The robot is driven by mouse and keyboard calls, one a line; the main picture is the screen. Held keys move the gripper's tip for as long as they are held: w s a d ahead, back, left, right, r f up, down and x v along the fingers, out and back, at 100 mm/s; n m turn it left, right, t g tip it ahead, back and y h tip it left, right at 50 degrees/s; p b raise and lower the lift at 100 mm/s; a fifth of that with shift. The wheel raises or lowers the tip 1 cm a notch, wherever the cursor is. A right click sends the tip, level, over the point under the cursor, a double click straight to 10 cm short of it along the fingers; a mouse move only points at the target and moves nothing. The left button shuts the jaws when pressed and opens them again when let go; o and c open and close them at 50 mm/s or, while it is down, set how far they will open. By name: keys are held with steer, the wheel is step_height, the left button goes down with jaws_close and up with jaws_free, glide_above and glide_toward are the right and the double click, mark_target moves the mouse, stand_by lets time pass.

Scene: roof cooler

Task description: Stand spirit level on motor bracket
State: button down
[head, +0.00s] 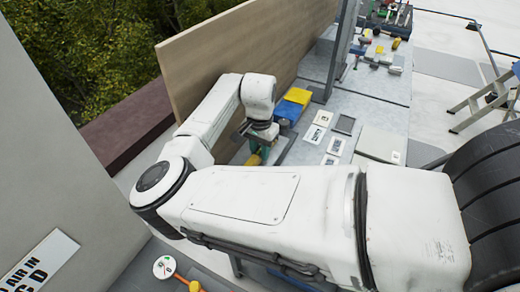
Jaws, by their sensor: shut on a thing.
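My gripper (252,138) hangs under my wrist above the long grey bench, in the middle of the head view. It is small here, and my arm hides part of it. It is shut on what seems to be the spirit level, a small yellow piece (256,158) just below a green part. Its full shape and tilt cannot be told. I cannot pick out the motor bracket for certain; my forearm covers the near part of the bench. Whether the held thing touches anything below is hidden.
A tan panel (235,50) stands close behind my arm. Yellow and blue boxes (290,104), white cards (316,134) and a pale case (381,144) lie right of my gripper. A grey upright (343,50) and more tools stand farther back. A stepladder (485,98) is at right.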

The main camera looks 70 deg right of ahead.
steer(key=shift+f, duration=0.1)
steer(key=c, duration=0.8)
jaws_free()
step_height(320, 180, up, 11)
steer(key=b, duration=0.1)
steer(key=shift+s+f, duration=0.1)
steer(key=shift+f, duration=0.1)
stand_by(0.3)
